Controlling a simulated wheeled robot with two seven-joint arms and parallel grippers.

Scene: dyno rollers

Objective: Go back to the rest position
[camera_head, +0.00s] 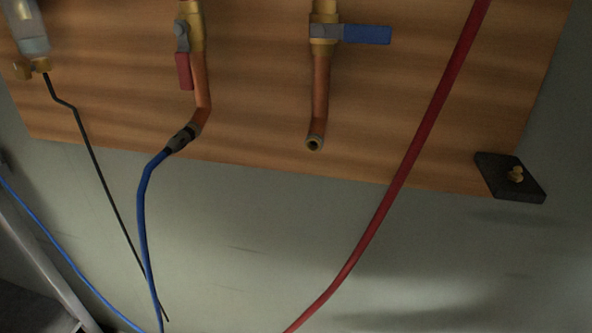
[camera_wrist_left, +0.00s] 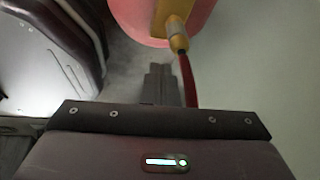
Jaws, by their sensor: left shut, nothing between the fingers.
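My left gripper (camera_wrist_left: 159,82) shows in the left wrist view, its fingers together and empty, pointing away from the camera. A red hose (camera_wrist_left: 188,82) hangs just to the right of the fingers, below a brass-coloured fitting (camera_wrist_left: 176,27) on a rounded pink-red body (camera_wrist_left: 140,14). I cannot tell whether the hose touches the fingers. Neither gripper shows in the head view. My right gripper is in no view.
In the head view a wooden board (camera_head: 260,110) carries copper pipes with a red-handled valve (camera_head: 184,70) and a blue-handled valve (camera_head: 366,34). A blue hose (camera_head: 143,215) joins the left pipe. A red hose (camera_head: 405,165) crosses the right side. A dark block (camera_head: 495,177) sits at the board's corner.

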